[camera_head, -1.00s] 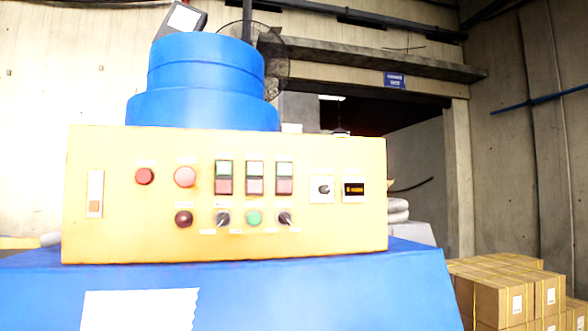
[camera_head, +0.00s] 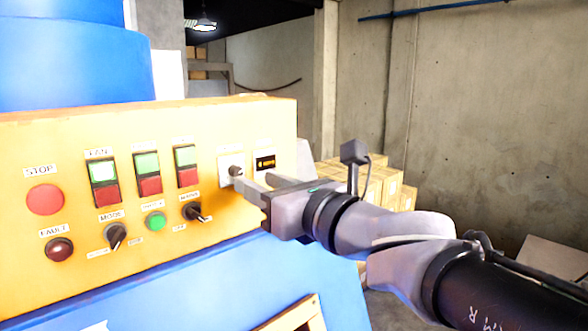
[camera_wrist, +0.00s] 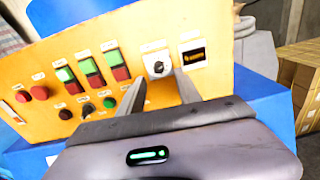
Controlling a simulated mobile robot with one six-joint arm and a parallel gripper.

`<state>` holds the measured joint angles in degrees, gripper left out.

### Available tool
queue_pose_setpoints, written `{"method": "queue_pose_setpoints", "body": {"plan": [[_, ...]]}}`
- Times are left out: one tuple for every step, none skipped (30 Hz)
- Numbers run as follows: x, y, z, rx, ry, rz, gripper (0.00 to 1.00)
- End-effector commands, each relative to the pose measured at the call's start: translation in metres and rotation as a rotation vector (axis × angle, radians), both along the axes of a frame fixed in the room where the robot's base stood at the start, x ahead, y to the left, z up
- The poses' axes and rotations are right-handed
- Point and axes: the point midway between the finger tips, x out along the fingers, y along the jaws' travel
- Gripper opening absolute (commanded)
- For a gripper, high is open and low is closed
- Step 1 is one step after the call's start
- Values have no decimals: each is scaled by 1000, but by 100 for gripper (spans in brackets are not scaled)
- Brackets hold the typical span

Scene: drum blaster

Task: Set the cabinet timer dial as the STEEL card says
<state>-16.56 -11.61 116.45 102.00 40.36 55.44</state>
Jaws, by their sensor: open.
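The timer dial (camera_head: 236,171) is a small dark knob on a white plate on the yellow cabinet panel (camera_head: 225,120). It also shows in the wrist view (camera_wrist: 158,67), with a small pointer whose setting I cannot read. A small black display with orange characters (camera_head: 265,163) sits right of it, too small to read. My gripper (camera_head: 252,180) is open, its fingers reaching toward the panel close to the dial. In the wrist view the dial appears between the two fingertips (camera_wrist: 162,78). I cannot tell whether either finger touches it. No STEEL card can be made out.
Left of the dial are lit green and red switches (camera_head: 187,166), a red STOP button (camera_head: 45,199), a MODE knob (camera_head: 116,235) and another black knob (camera_head: 194,211). A blue drum (camera_head: 75,55) stands above. Cardboard boxes (camera_head: 375,187) are stacked behind my arm.

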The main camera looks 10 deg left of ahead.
Motion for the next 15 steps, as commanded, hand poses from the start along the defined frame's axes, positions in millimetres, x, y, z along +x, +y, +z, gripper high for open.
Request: {"method": "queue_pose_setpoints", "body": {"plan": [[9,11,0,-1,2,3,41],[14,17,0,-1,3,4,41],[20,24,0,-1,1,3,41],[24,28,0,-2,2,2,41],[27,32,1,-1,1,2,41],[31,36,1,-1,0,2,41],[34,38,1,-1,-1,1,41],[36,41,1,-1,0,1,41],[38,43,0,-1,0,0,41],[39,44,0,-2,-1,1,41],[40,45,0,-1,-2,1,41],[40,46,0,-1,-2,1,41],[41,46,0,-1,-1,0,41],[41,47,0,-1,-1,0,41],[41,46,0,-2,-2,0,41]]}}
